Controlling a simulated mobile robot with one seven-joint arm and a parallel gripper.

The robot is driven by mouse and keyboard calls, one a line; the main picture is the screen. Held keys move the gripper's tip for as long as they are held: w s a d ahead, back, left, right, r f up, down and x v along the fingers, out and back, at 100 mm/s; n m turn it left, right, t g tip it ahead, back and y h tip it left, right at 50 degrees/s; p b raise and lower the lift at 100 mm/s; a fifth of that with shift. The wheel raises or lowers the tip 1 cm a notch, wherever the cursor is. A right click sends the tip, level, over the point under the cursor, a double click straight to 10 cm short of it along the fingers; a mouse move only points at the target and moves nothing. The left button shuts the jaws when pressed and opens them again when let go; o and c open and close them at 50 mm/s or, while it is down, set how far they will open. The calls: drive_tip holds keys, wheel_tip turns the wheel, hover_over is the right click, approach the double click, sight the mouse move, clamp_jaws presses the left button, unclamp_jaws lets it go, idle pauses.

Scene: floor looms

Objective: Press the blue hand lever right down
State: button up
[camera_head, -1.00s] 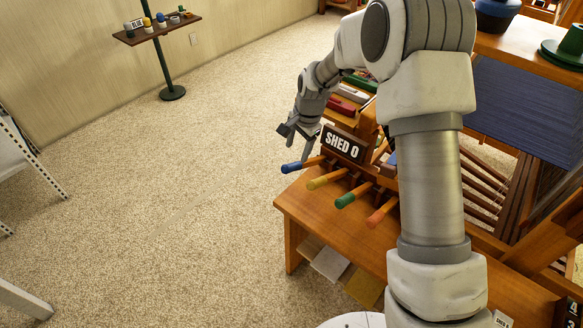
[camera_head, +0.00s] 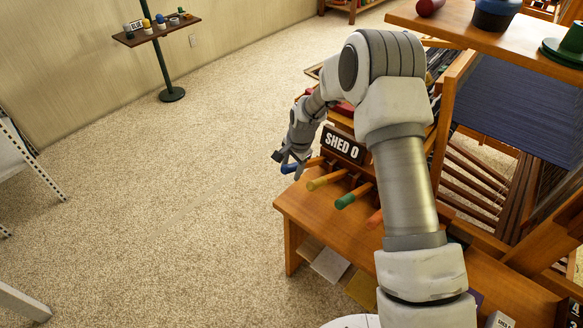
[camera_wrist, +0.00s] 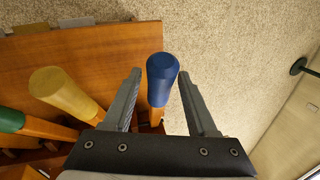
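The blue hand lever (camera_wrist: 161,80) has a blue grip on a wooden bar. In the wrist view it stands between the two fingers of my gripper (camera_wrist: 161,100), with a visible gap on each side. My gripper is open around the blue grip. In the head view my gripper (camera_head: 290,165) is at the blue lever (camera_head: 289,169), at the left end of the lever row, and partly covers it. Whether the fingers touch the grip cannot be told from the head view.
The yellow lever (camera_head: 326,179) and green lever (camera_head: 352,195) stand beside it; an orange one (camera_head: 375,218) is partly behind my arm. The "SHED 0" sign (camera_head: 343,144) rises behind them. Carpet left of the bench (camera_head: 310,215) is clear.

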clamp_jaws()
idle(1.2)
